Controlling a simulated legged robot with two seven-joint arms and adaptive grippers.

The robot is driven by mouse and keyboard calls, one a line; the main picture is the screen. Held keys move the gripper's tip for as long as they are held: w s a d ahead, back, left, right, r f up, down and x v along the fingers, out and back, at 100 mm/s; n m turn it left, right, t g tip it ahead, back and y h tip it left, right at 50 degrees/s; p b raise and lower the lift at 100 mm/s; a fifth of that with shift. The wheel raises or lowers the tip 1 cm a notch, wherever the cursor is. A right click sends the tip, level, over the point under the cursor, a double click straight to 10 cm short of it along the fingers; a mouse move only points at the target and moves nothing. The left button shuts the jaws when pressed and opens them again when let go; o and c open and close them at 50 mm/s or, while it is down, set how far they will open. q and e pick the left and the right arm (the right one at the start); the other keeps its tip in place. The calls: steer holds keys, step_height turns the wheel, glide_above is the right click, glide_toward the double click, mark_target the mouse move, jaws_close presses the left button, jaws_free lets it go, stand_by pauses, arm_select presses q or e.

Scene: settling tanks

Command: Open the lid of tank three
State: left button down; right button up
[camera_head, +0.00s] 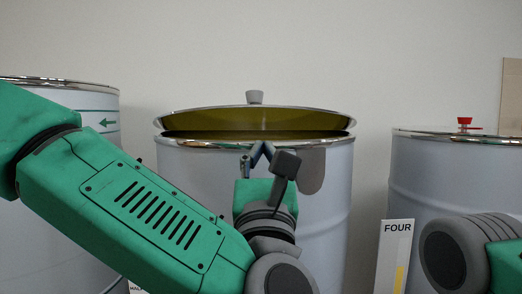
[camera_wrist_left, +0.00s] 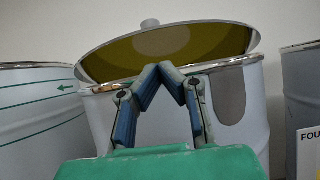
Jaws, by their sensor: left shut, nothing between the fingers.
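The middle tank (camera_head: 330,205) is a pale grey drum with a shiny rim; its number does not show. Its round lid (camera_head: 205,119) is tilted up at the near side, its olive underside facing me, with a grey knob (camera_head: 254,97) on top. The lid also fills the upper part of the left wrist view (camera_wrist_left: 215,42). My left gripper (camera_head: 259,147) is shut and empty at the tank's front rim, below the lid's raised edge. Its fingertips meet in the left wrist view (camera_wrist_left: 168,68); contact with the rim or lid cannot be told. My right gripper is out of view.
A drum with a green arrow (camera_head: 105,140) stands at left. Another drum (camera_head: 420,180) with a red fitting (camera_head: 465,121) stands at right, near a sign reading FOUR (camera_head: 396,245). A grey rounded patch (camera_head: 312,172) shows on the middle tank's front. A plain wall is behind.

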mark_target(263, 111)
arm_select(q)
steer(key=shift+n, duration=0.3)
steer(key=x, duration=0.6)
steer(key=a+x, duration=0.1)
steer(key=x, duration=0.2)
steer(key=shift+s+r+p, duration=0.1)
steer(key=shift+p, duration=0.25)
steer(key=shift+w+r, duration=0.15)
steer(key=shift+w, duration=0.15)
steer(key=shift+w+d+r, duration=0.1)
steer(key=shift+w+d, duration=0.05)
steer(key=shift+d, duration=0.5)
steer(key=shift+a, duration=0.1)
